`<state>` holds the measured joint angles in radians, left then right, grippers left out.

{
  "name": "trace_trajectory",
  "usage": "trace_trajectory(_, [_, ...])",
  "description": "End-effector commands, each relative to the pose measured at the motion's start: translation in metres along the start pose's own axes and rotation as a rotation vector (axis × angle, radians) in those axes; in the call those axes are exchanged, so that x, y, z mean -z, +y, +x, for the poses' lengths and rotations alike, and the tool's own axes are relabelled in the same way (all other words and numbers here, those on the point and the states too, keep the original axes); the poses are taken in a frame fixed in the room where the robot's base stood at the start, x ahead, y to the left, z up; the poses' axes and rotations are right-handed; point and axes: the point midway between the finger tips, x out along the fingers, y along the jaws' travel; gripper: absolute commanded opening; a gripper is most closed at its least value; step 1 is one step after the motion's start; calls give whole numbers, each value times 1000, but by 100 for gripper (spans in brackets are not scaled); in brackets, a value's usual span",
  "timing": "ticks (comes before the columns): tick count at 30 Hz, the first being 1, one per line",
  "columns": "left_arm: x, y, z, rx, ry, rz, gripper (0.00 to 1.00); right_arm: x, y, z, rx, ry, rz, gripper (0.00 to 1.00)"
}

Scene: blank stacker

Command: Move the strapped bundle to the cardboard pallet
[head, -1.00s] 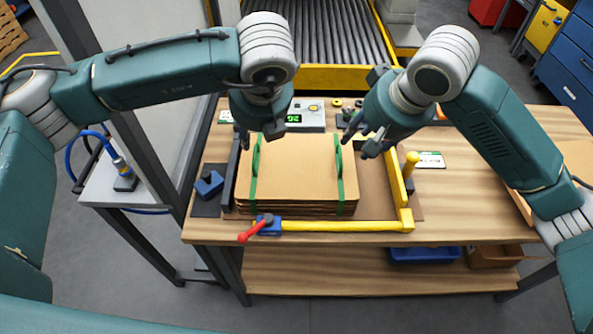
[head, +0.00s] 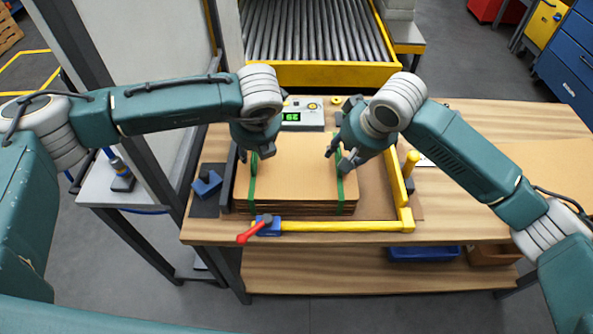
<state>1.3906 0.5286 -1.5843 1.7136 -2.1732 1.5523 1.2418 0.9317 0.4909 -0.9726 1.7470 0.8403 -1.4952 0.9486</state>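The strapped bundle (head: 295,184) is a stack of brown cardboard sheets with two green straps. It lies on the wooden table inside a frame with a yellow bar (head: 340,226) at the front and right. My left gripper (head: 254,156) is at the bundle's left strap, pointing down. My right gripper (head: 338,156) is at the right strap, fingers apart. The upper part of each strap is partly hidden by the grippers. I cannot tell whether the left fingers are closed. A flat cardboard sheet (head: 545,165), possibly the cardboard pallet, lies at the table's right.
A red-handled clamp (head: 250,233) sits at the frame's front left corner. A scale with a green display (head: 300,118) stands behind the bundle, before a roller conveyor (head: 315,30). My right arm spans the table's right part. A blue bin (head: 423,254) is on the shelf below.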

Motion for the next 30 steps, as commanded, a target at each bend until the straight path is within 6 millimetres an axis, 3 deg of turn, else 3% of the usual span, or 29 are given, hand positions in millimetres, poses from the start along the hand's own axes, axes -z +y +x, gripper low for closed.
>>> trace_trajectory(5, [0,0,0,0,0,0,36,0,0,0,0,0,0,36])
trace_trajectory(11, [0,0,0,0,0,0,0,0,0,0,0,0,0,0])
trace_trajectory(30, [-5,2,-10,0,-2,0,0,5,-2,-10,0,2,0,0])
